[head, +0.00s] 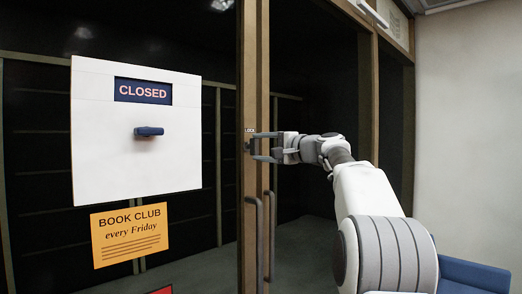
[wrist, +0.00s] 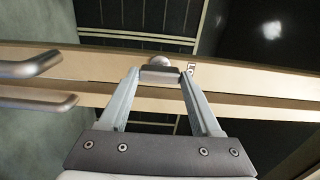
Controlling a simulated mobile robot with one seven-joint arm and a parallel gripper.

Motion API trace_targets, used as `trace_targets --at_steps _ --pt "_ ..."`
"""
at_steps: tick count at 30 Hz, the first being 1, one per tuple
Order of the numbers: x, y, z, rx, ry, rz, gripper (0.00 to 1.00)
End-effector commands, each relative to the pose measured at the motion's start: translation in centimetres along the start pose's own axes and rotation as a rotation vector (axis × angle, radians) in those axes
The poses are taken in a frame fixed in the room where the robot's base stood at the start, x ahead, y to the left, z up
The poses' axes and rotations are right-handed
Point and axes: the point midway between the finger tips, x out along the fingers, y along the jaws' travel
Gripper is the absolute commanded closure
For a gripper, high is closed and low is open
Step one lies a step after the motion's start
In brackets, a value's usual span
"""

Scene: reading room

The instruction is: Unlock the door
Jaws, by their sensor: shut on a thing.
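The glass door (head: 315,100) has a light wooden frame and stands shut as far as I can see. A small grey lock knob (wrist: 160,72) sits on the door's wooden stile, beside a small label (wrist: 190,68). The label, reading LOCK (head: 250,131), shows above the knob in the head view. My gripper (head: 258,148) reaches the stile from the right. In the wrist view its two fingertips (wrist: 160,76) are at either side of the knob and shut on it. The lock's bolt is not visible.
Two vertical grey door handles (head: 259,235) hang below the lock. A blue object (head: 475,275) is low at right.

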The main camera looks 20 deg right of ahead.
Motion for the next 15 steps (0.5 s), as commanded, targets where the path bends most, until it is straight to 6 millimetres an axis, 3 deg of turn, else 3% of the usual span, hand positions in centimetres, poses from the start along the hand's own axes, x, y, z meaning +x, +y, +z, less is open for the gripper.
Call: trace_targets --at_steps 11,12,15 --pt "0.00 0.04 0.02 -0.006 -0.001 0.002 0.91" --pt "0.00 0.04 0.02 -0.006 -0.001 0.001 0.28" --pt "0.00 0.03 0.01 -0.005 -0.001 0.001 0.10"
